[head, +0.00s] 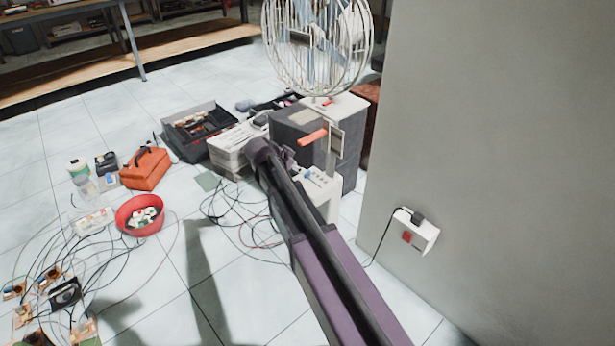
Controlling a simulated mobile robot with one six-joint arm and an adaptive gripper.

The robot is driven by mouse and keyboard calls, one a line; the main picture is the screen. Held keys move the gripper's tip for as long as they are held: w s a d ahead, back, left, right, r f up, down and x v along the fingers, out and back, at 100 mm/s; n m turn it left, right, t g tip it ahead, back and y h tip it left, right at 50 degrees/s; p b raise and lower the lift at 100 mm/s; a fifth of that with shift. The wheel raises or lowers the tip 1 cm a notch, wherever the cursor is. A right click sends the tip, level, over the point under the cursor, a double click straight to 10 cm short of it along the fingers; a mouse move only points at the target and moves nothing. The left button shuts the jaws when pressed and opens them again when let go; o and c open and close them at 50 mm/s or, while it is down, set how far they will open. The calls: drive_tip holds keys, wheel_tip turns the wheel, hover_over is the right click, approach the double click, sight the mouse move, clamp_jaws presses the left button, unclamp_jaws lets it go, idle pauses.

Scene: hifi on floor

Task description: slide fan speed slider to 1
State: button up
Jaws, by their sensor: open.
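A white caged fan (316,45) stands at the top centre on a pale base (345,105) with a small red part on top. Below it, an orange-red bar (312,136) sticks out to the left of an upright grey panel (337,141). It may be the fan speed slider, but I cannot tell for sure, and no speed marks can be read. My arm reaches up from the lower right. My gripper (288,158) is open at its far end, left of and below the orange-red bar, and appears apart from it. The fingers are small and partly hidden by my arm.
Dark grey boxes stand under the fan, with a white box (320,185) in front. A grey wall (490,120) with a socket box (415,231) closes off the right. A toolbox (200,128), orange case (146,169), red bowl (140,214) and loose cables cover the left floor.

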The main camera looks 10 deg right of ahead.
sight(307, 174)
drive_tip(key=shift+b+x, duration=1.85)
drive_tip(key=shift+x, duration=1.15)
drive_tip(key=shift+c, duration=0.2)
clamp_jaws()
